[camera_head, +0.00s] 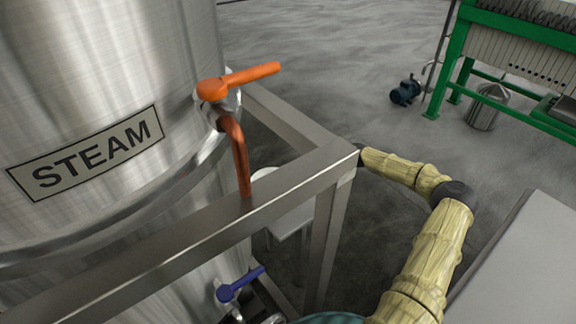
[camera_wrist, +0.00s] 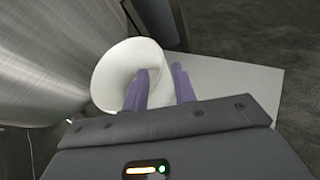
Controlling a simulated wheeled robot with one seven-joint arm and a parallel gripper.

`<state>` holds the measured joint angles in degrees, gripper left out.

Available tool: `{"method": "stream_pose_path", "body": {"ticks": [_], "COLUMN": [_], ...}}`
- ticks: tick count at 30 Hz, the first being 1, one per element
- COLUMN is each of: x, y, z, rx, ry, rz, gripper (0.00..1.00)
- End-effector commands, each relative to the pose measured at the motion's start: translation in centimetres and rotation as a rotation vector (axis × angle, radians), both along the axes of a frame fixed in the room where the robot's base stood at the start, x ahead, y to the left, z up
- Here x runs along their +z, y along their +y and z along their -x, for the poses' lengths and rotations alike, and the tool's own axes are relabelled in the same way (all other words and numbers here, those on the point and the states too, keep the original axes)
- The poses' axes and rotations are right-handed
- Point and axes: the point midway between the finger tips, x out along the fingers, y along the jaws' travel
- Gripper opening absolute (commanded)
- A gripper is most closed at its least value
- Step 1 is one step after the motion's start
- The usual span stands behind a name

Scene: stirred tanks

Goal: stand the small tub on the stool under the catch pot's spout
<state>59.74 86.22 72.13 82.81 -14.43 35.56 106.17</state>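The small white tub (camera_wrist: 112,75) shows in the wrist view with its mouth turned towards the camera. My gripper (camera_wrist: 160,68) has purple fingers on either side of the tub's near right wall, one in the mouth and one outside. A clear gap shows between the fingers, so it looks open. The pale stool top (camera_wrist: 240,88) lies behind and right of the tub; contact with it is unclear. In the head view the stool (camera_head: 293,217) and a bit of the tub (camera_head: 263,173) show behind the frame. The copper spout (camera_head: 238,155) bends down from the orange-handled valve (camera_head: 238,80); my gripper is hidden there.
A steel frame (camera_head: 190,240) with a corner post crosses in front of the stool. The large steel tank (camera_head: 100,70) labelled STEAM fills the left. A blue-handled valve (camera_head: 240,285) sits low. Open floor (camera_head: 330,60) lies beyond, with green-framed machinery (camera_head: 440,75) at the far right.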

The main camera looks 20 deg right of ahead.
Motion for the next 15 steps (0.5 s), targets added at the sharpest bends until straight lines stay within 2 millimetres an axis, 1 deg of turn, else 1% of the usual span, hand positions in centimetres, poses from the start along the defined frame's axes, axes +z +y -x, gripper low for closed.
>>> {"method": "stream_pose_path", "body": {"ticks": [1, 3, 8, 11, 15], "x": [0.8, 1.4, 2.4, 2.7, 2.8], "y": [-1.0, -2.0, -3.8, -4.1, -3.7], "z": [0.5, 1.1, 2.4, 2.7, 2.8], "rx": [-0.003, -0.001, 0.003, 0.008, 0.02], "ry": [-0.001, 0.0, 0.0, -0.001, -0.001], "rz": [0.002, 0.003, 0.002, 0.0, -0.001], "gripper": [0.27, 0.27, 0.27, 0.27, 0.27]}}
